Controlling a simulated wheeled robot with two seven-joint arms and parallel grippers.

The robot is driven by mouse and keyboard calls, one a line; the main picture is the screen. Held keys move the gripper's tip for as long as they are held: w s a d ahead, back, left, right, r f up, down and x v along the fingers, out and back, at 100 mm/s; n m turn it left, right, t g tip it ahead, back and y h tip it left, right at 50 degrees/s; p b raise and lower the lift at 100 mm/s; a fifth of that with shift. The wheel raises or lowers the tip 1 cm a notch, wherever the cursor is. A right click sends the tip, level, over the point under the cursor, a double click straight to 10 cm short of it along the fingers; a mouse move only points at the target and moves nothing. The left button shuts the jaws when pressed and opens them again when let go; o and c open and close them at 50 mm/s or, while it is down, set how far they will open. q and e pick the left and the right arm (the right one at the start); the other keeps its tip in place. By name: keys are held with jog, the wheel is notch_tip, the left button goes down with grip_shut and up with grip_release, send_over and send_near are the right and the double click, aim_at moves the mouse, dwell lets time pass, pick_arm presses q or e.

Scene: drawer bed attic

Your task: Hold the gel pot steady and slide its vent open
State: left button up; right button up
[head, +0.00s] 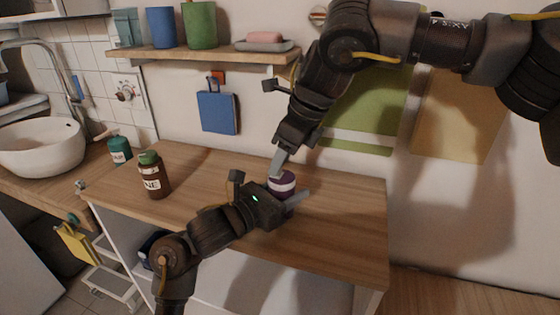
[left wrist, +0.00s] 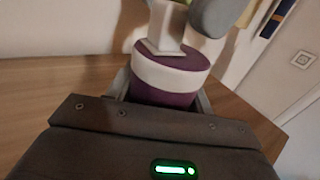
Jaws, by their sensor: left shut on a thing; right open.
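The gel pot (head: 281,186) is a short purple cylinder with a white band, standing upright on the wooden counter. My left gripper (head: 288,190) is shut on it, with one finger at each side; the left wrist view shows the pot (left wrist: 172,78) between the fingers. My right gripper (head: 279,162) is open, pointing down right over the pot. In the left wrist view a pale finger of my right gripper (left wrist: 168,38) is at the pot's top and hides part of it. I cannot make out the vent or whether the finger touches it.
A shelf (head: 200,54) with cups is on the wall behind. The counter (head: 345,215) is clear to the right.

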jog(key=shift+w+a+f, duration=0.1)
jog(key=shift+a+f, duration=0.15)
jog(key=shift+f, duration=0.3)
grip_shut()
